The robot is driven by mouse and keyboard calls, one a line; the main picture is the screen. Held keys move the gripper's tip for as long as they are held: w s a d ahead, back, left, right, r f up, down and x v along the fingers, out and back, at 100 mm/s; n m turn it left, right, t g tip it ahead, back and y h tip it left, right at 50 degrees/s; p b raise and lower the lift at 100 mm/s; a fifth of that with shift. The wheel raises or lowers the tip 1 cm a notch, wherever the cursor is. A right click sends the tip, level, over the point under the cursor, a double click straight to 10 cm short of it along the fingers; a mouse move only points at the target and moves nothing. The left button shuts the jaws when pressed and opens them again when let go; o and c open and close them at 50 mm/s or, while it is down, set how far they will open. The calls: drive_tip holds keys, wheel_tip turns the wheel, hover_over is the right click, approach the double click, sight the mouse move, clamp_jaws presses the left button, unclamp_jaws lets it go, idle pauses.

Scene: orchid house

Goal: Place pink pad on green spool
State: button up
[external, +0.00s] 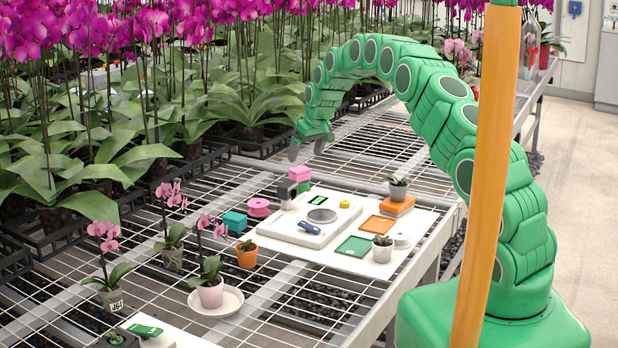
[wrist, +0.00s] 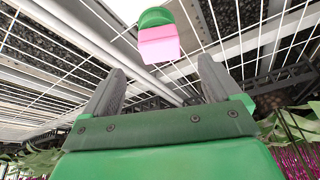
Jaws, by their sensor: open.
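The pink pad (external: 299,173) is a small pink block at the back left edge of the white board. It sits on top of a green piece, which I take for the green spool (external: 304,187), mostly hidden below it. In the wrist view the pink pad (wrist: 160,46) and the rounded green spool (wrist: 156,17) show together, touching, beyond my fingertips. My gripper (external: 308,148) is open and empty, above and behind the pad, apart from it. It also shows in the wrist view (wrist: 160,80) with nothing between its fingers.
The white board (external: 345,262) holds a scale (external: 310,226), an orange tray (external: 378,224), a green tray (external: 353,246) and small pots. A dark block (external: 287,190) stands close beside the pad. A pink spool (external: 258,207) and teal box (external: 234,221) lie left. Orchids crowd the back left.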

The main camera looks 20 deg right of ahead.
drive_tip(key=shift+v, duration=2.25)
drive_tip(key=shift+s+r, duration=0.1)
drive_tip(key=s+d+r+g, duration=0.1)
drive_tip(key=s+d+r, duration=0.1)
drive_tip(key=s+r, duration=0.5)
drive_tip(key=s+d+r+m+g, duration=0.15)
drive_tip(key=s+r, duration=0.25)
drive_tip(key=s, duration=0.7)
drive_tip(key=s+d+r+n, duration=0.15)
drive_tip(key=s+r, duration=0.35)
drive_tip(key=s, duration=0.5)
drive_tip(key=s+d+m+g, duration=0.1)
drive_tip(key=s+d, duration=0.2)
drive_tip(key=s, duration=0.9)
drive_tip(key=s+d+m+g+h, duration=0.1)
drive_tip(key=s+d+m, duration=0.1)
drive_tip(key=s, duration=1.1)
drive_tip(key=s+d+m+g, duration=0.1)
drive_tip(key=s+d, duration=0.4)
drive_tip(key=s, duration=0.8)
drive_tip(key=shift+r+h, duration=0.25)
drive_tip(key=shift+h, duration=0.15)
drive_tip(key=shift+s, duration=0.1)
